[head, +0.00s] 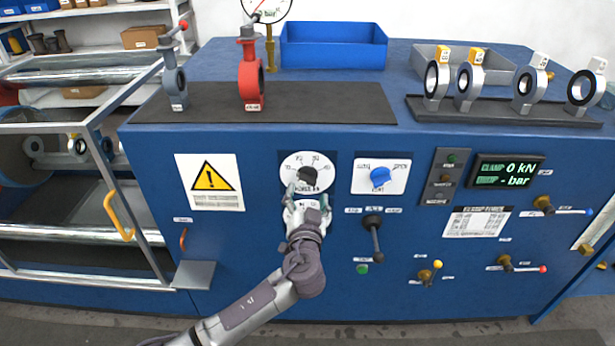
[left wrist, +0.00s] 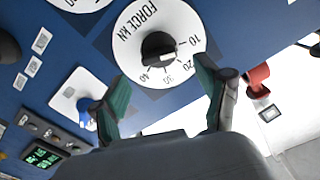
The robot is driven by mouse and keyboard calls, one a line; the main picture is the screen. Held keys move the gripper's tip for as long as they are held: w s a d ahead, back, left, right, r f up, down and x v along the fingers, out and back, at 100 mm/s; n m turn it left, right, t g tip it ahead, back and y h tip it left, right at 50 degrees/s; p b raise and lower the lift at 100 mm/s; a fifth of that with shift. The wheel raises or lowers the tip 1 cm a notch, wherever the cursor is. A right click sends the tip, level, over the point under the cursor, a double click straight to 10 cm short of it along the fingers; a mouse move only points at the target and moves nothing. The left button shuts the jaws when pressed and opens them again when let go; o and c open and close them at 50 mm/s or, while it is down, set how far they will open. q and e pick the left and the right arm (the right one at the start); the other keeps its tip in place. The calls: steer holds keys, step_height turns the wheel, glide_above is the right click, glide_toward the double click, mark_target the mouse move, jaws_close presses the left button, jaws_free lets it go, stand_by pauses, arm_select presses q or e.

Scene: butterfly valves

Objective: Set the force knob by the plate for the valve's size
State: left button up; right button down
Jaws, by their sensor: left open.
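The black force knob (head: 307,176) sits on a white round dial on the blue panel. In the left wrist view the knob (left wrist: 158,47) shows with the words FORCE kN and marks 10, 20, 30 and 40; its exact setting is unclear. My left gripper (head: 303,193) is open just in front of the dial. In the left wrist view its green fingers (left wrist: 163,72) stand apart below the knob, not closed on it. The plate with the force table (head: 477,222) is at right, too small to read. A grey valve (head: 175,88) and a red valve (head: 250,82) stand on the bench.
A blue switch (head: 380,176) is right of the dial, with a black lever (head: 374,232) below. The display (head: 507,172) reads CLAMP 0 kN. Several ring-shaped valves stand on a rack (head: 500,112) at right. A blue bin (head: 333,47) is behind. A barred guard (head: 70,180) is at left.

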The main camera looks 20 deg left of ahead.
mark_target(308, 182)
arm_select(q)
steer(key=x, duration=0.6)
steer(key=shift+w+p, duration=0.15)
steer(key=shift+p, duration=0.2)
arm_select(e)
steer(key=shift+d+r, duration=0.55)
steer(key=shift+d, duration=0.15)
arm_select(q)
steer(key=shift+c, duration=0.2)
steer(key=c, duration=1)
arm_select(e)
steer(key=shift+w+a, duration=0.1)
